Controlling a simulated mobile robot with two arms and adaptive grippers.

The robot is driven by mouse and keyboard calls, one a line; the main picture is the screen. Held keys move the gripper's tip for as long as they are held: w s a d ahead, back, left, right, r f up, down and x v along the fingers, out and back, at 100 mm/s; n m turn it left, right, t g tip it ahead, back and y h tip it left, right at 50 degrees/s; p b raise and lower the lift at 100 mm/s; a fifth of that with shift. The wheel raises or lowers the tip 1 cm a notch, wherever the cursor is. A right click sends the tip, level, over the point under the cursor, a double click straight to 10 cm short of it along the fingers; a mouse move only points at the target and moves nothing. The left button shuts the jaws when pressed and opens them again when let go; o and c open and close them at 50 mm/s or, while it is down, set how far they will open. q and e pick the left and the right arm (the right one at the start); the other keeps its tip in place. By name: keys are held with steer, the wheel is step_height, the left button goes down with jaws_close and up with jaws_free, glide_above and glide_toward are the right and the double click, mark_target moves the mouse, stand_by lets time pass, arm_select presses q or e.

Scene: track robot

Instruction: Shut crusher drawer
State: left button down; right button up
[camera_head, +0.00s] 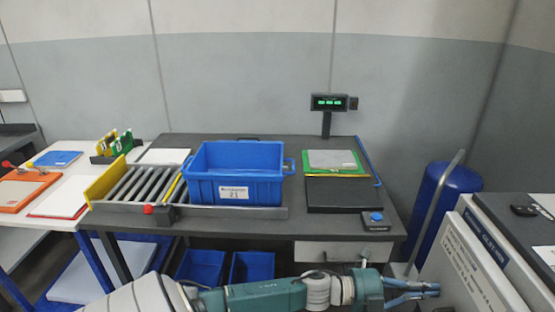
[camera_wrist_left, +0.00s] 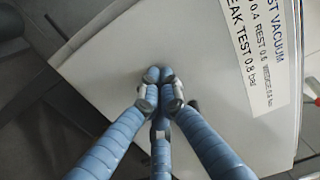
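A white cabinet-like machine (camera_head: 465,262) with printed labels stands at the lower right of the head view. I cannot tell whether it is the crusher, and no open drawer shows clearly on it. My left gripper (camera_head: 434,290) reaches across the bottom of the head view, its blue fingers pointing right at this machine's side. In the left wrist view the fingertips (camera_wrist_left: 159,76) are drawn together with nothing visible between them, in front of a white labelled panel (camera_wrist_left: 110,65). I cannot tell whether they touch it. My right gripper is not in view.
A dark table (camera_head: 240,222) holds a blue crate (camera_head: 235,190), a roller track (camera_head: 140,185) and a scale display (camera_head: 328,102). A small drawer (camera_head: 328,252) under its right end looks closed. A blue cylinder (camera_head: 440,195) stands behind the machine. Grey floor shows beside the panel.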

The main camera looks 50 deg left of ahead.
arm_select(q)
steer(key=shift+w+r, duration=0.1)
steer(key=shift+r, duration=0.15)
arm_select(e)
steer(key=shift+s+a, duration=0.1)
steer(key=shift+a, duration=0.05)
arm_select(q)
steer(key=shift+r, duration=0.1)
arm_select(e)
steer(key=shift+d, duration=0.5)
